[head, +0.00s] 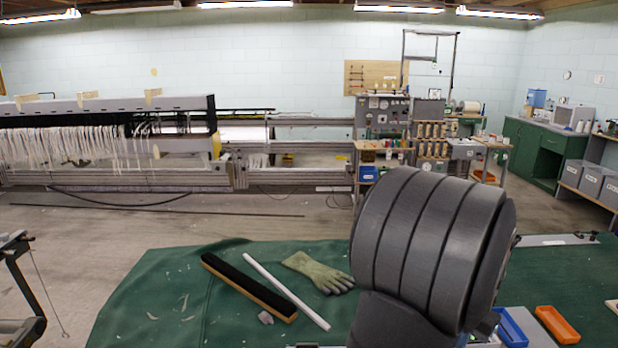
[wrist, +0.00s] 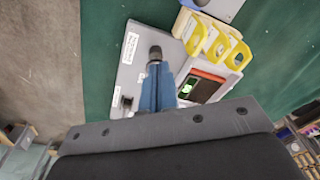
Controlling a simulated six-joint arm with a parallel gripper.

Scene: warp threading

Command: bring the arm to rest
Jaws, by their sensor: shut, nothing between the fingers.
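How high the fingertips are above the plate I cannot tell. In the head view my large dark grey arm link fills the right of centre and hides my gripper and part of the table (head: 150,290).
On the table lie a black-topped wooden bar (head: 245,285), a white rod (head: 285,290), a glove (head: 318,271), a blue tray (head: 512,328) and an orange tray (head: 557,324). Yellow loops (wrist: 213,42) stand beside the plate. A loom (head: 105,125) is behind. The table's left front is mostly clear.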

